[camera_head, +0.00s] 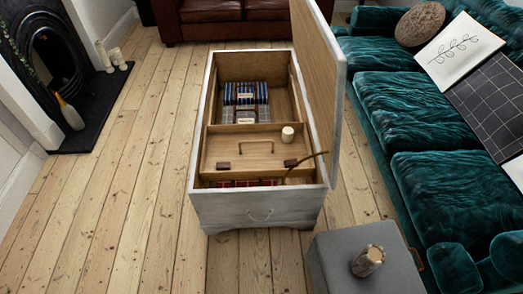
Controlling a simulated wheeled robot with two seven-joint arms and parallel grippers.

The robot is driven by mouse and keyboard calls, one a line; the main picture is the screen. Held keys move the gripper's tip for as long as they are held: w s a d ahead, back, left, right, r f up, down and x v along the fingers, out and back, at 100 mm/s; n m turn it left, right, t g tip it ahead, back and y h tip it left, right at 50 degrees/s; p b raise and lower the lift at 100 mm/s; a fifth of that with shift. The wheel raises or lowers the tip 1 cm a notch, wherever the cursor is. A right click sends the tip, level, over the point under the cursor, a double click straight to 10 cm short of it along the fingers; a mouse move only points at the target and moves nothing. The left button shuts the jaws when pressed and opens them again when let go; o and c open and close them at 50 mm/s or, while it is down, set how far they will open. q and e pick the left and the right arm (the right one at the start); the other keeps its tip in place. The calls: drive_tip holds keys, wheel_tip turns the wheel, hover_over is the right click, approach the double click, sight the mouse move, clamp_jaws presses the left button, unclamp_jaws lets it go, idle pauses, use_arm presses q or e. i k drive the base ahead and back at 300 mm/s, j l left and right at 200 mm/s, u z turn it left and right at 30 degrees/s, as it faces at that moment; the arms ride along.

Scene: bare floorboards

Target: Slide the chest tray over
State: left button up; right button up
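The grey-white chest (258,214) stands open on the floor in the middle, its lid (325,70) raised on the right side. The wooden tray (240,152) sits inside across the nearer part of the chest, with an arched handle (257,142) on it. Two dark brown pieces (223,165) lie at its near edge. A small pale cup-like object (288,134) stands at the tray's far right corner. A thin brown stick-like thing (306,160) slants over the right near corner. Neither of my grippers is in view.
Folded striped and checked cloths (246,94) lie in the far part of the chest; red cloth (240,183) shows at the near end. A teal sofa (410,120) and grey footstool (355,255) with a log-like object (368,260) stand right. Floor left is clear.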

sight(255, 151)
drive_tip(key=i+j, duration=0.3)
drive_tip(key=j, duration=0.15)
drive_tip(key=i+j, duration=0.35)
drive_tip(key=j, duration=0.15)
drive_tip(key=z, duration=0.05)
